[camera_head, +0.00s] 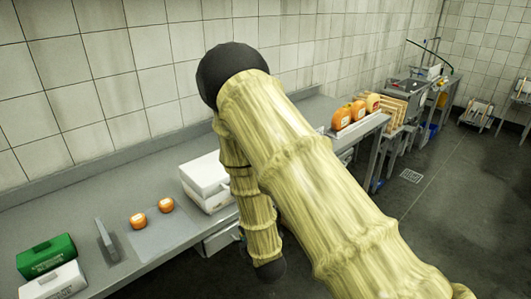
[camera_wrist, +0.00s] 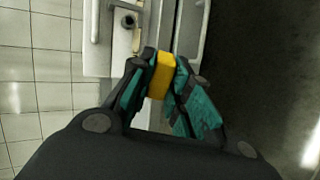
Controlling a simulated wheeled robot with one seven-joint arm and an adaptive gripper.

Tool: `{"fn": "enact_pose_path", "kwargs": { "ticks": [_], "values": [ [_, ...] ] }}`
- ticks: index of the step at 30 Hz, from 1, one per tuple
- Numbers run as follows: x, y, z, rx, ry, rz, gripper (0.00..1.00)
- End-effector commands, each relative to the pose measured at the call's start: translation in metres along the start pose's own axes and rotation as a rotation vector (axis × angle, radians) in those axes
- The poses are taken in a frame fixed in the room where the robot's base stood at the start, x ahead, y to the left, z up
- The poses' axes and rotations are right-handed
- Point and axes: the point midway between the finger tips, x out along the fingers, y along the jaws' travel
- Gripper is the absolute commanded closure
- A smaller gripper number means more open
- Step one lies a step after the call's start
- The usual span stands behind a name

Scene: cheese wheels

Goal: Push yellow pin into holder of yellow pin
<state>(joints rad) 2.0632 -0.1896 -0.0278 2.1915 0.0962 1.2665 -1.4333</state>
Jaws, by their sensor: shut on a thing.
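In the wrist view my gripper (camera_wrist: 164,64) has its teal fingers closed on a yellow block-like piece, the yellow pin (camera_wrist: 161,78). Its lower part is partly covered by the fingers. Just beyond the fingertips, up and to the left, a small dark round feature (camera_wrist: 128,21) shows on a pale fixture. I cannot tell whether it is the holder of the yellow pin. The pin appears apart from it. In the head view my arm covers the middle, and the gripper, pin and holder cannot be made out.
A grey bench (camera_head: 110,278) runs along the tiled wall. On it are a green box (camera_head: 45,256), a white box (camera_head: 205,182), and two small orange cheeses (camera_head: 138,221). Larger cheeses (camera_head: 357,111) and a wooden rack (camera_head: 391,112) stand right. Dark floor lies open at right.

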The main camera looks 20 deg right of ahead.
Motion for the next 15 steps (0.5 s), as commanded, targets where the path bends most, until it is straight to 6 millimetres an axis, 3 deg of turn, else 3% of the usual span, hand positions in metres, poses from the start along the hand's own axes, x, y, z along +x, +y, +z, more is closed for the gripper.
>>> {"fn": "enact_pose_path", "kwargs": {
  "ticks": [15],
  "values": [
    [0.0001, 0.0125, -0.0008, 0.001, -0.001, -0.382, 1.0]
  ]
}}
